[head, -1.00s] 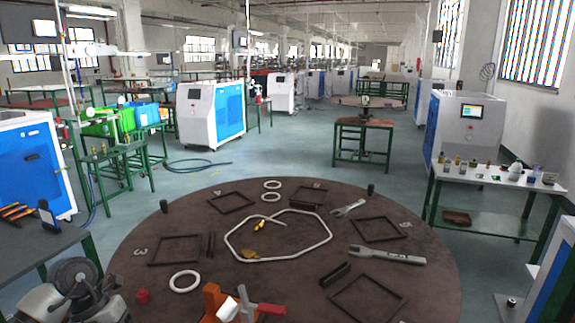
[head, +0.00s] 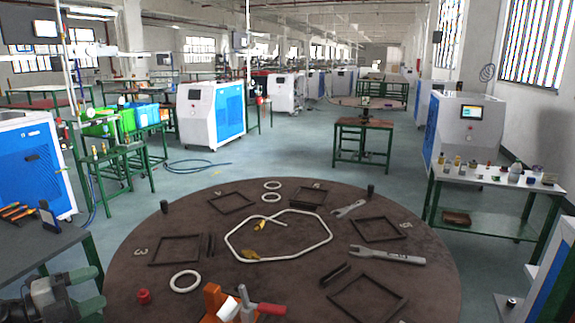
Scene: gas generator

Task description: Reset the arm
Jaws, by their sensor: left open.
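My left gripper (head: 98,289) shows at the bottom left corner in the head view. Its two greenish-grey fingers are apart with nothing between them, and they point right toward the left edge of the round brown table (head: 128,270). The dark and grey wrist of my left arm is cut off by the picture's corner. My right gripper is not in view.
On the round table lie a white bent tube loop (head: 327,238), dark square frames (head: 176,250), white rings (head: 185,281), wrenches (head: 388,254) and an orange clamp (head: 214,301) with a red handle. A grey table (head: 45,246) stands at the left.

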